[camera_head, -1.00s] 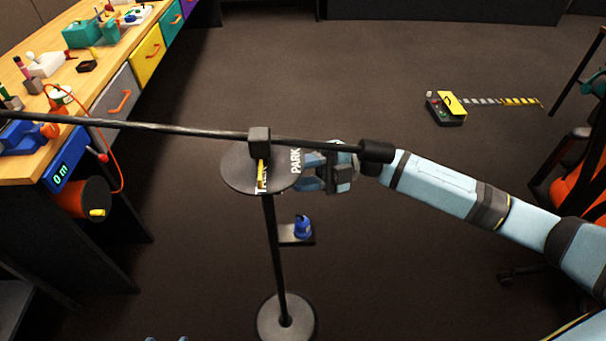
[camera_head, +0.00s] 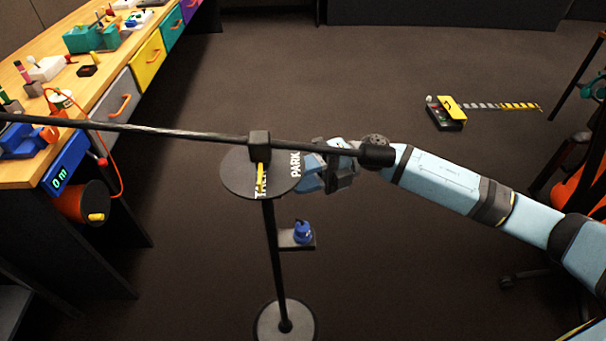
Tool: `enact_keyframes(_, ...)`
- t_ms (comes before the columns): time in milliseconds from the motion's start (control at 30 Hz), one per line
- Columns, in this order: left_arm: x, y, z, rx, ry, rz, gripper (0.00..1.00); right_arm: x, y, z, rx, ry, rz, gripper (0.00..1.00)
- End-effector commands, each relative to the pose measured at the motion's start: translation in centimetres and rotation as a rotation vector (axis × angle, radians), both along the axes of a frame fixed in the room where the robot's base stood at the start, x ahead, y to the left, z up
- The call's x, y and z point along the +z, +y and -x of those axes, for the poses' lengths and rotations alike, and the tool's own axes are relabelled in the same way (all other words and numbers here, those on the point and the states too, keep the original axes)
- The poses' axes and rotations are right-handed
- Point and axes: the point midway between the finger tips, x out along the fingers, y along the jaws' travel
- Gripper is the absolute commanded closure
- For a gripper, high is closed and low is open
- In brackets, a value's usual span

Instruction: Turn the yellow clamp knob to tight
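A dark stand carries a round disc (camera_head: 238,178) lettered PARK on its right and a partly covered word near its front. A long black boom (camera_head: 190,133) crosses above the disc through a square clamp block (camera_head: 259,141). A narrow yellow piece (camera_head: 261,176) shows below the block, over the disc; I cannot tell whether it is the clamp knob or a pointer. My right gripper (camera_head: 308,178) is just right of the disc, below the boom, by the PARK lettering. Its finger gap is unclear, and no held object is visible. My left gripper is out of view.
The stand's round base (camera_head: 286,322) is on the floor. A bench (camera_head: 28,170) with an orange reel (camera_head: 85,203) stands at left. A yellow-black device (camera_head: 446,112) lies on open floor at right.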

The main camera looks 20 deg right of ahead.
Motion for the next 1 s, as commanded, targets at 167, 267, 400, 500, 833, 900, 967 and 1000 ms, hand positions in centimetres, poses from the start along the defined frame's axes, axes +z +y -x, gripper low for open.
enact_keyframes(167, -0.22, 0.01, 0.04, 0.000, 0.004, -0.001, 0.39, -0.01, -0.01, 0.01, 0.000, 0.000, 0.000, 0.56)
enact_keyframes(267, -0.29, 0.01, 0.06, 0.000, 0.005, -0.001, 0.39, 0.01, -0.01, 0.00, 0.000, 0.001, 0.000, 0.39)
enact_keyframes(400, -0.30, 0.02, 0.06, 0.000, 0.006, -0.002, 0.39, 0.13, -0.02, -0.03, 0.000, -0.001, -0.002, 0.39)
enact_keyframes(500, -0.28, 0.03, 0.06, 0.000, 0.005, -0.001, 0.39, 0.21, -0.02, -0.05, -0.001, -0.001, -0.003, 0.39)
enact_keyframes(833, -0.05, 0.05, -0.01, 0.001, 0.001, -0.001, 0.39, 0.34, -0.16, -0.19, -0.002, -0.003, -0.004, 0.39)
enact_keyframes(900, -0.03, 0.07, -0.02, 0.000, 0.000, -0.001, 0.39, 0.33, -0.29, -0.28, -0.003, -0.003, -0.004, 0.39)
enact_keyframes(967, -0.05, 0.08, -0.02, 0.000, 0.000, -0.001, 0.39, 0.31, -0.43, -0.37, -0.003, -0.003, -0.004, 0.39)
enact_keyframes(1000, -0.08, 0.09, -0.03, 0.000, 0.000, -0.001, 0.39, 0.30, -0.55, -0.43, -0.003, -0.003, -0.004, 0.39)
